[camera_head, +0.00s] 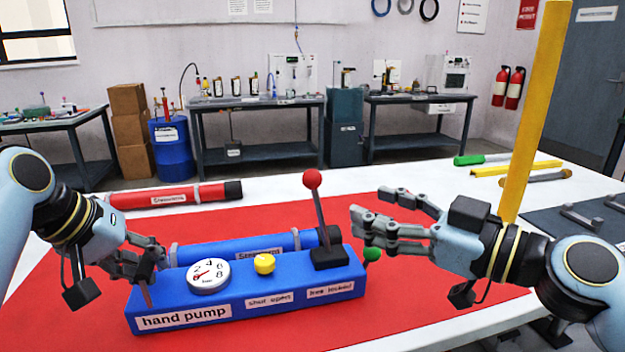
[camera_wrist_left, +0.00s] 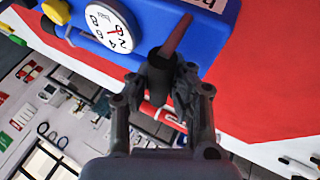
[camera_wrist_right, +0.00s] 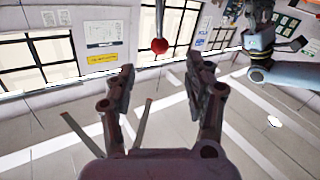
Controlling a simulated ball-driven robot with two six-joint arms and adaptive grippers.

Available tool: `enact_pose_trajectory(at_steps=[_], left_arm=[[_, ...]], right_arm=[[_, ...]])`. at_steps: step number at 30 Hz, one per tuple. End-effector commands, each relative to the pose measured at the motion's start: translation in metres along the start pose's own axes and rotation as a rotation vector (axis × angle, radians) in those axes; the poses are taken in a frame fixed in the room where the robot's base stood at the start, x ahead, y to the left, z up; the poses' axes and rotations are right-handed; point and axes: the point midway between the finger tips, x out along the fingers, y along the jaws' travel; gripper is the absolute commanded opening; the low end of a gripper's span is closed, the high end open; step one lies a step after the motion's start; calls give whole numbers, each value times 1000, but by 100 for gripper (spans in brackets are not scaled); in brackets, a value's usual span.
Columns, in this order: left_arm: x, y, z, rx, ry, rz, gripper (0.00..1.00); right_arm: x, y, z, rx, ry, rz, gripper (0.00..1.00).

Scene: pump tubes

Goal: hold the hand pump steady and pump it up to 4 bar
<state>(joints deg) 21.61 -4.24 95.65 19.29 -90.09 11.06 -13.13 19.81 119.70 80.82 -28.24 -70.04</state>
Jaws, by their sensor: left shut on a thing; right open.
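The blue hand pump (camera_head: 240,302) stands on the red mat. Its round white gauge (camera_head: 209,274) has a red needle pointing to the lower left, just below the 2. A yellow knob (camera_head: 264,264) sits beside the gauge. A lever with a red ball (camera_head: 312,179) stands near the right end, tilted slightly left. A green ball (camera_head: 372,254) sticks out at the right end. My left gripper (camera_head: 150,262) is shut on the dark handle (camera_wrist_left: 160,72) at the pump's left end. My right gripper (camera_head: 368,214) is open and empty, right of the lever; the red ball (camera_wrist_right: 159,46) shows beyond its fingers.
A blue tube (camera_head: 268,243) lies behind the pump, and a red tube (camera_head: 170,196) lies farther back left. A yellow post (camera_head: 534,110) rises behind my right gripper. A green-handled tool (camera_head: 470,160) lies back right. The red mat's front is clear.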

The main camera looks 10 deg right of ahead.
Motion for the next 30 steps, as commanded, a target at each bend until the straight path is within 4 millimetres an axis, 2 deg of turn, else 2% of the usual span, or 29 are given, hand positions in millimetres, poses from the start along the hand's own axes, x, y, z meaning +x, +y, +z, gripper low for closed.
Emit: enact_pose_trajectory(at_steps=[5,12,18,24,30], left_arm=[[0,1,0,2,1,1,0],[0,1,0,2,1,2,0],[-1,1,-1,2,1,1,0],[-1,1,-1,2,1,1,0],[-1,1,-1,2,1,1,0]], right_arm=[[21,4,-10,11,26,12,53],[71,4,-10,13,24,11,53],[105,4,-10,11,20,10,53],[120,3,-9,9,17,8,53],[122,3,-9,9,16,8,53]])
